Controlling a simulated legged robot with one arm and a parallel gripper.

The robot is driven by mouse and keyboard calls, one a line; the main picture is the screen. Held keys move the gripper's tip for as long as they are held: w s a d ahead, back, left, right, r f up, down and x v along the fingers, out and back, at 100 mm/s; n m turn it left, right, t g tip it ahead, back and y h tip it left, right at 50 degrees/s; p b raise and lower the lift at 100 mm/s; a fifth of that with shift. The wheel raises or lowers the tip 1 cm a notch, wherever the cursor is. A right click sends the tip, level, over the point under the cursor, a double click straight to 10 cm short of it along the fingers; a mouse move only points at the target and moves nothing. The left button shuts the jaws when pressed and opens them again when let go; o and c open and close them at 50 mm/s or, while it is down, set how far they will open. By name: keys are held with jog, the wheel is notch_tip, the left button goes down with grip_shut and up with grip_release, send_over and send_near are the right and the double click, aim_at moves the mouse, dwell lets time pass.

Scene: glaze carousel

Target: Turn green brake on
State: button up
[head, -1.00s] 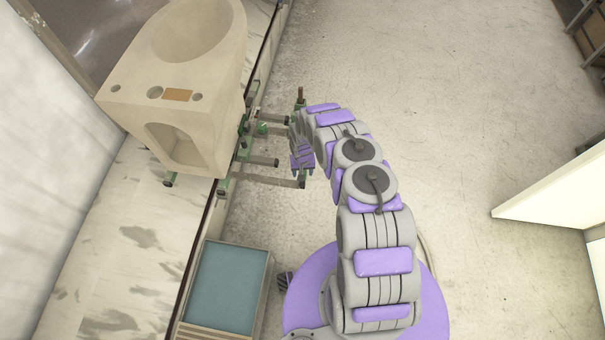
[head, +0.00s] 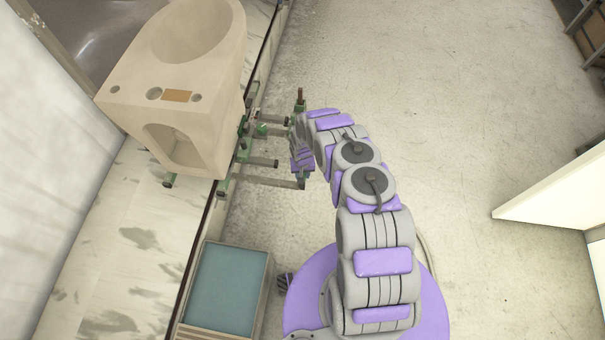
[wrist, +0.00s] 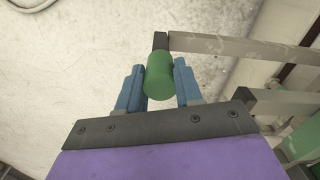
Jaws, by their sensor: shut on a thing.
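The green brake handle (wrist: 160,76) is a short green cylinder on a dark stub at the end of a grey metal bar (wrist: 235,48) in the wrist view. The blue fingers of my gripper (wrist: 160,88) stand on either side of the handle and are shut on it. In the head view my gripper (head: 299,150) is at the green-and-grey frame beside the carousel, and my own wrist largely hides the handle and fingers there.
A large beige toilet-shaped ceramic piece (head: 185,85) stands on the carousel at the left. A box with a teal top (head: 227,290) sits beside my base. A white panel (head: 550,185) juts in at the right. The concrete floor (head: 440,100) between is clear.

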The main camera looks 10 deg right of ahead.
grip_shut()
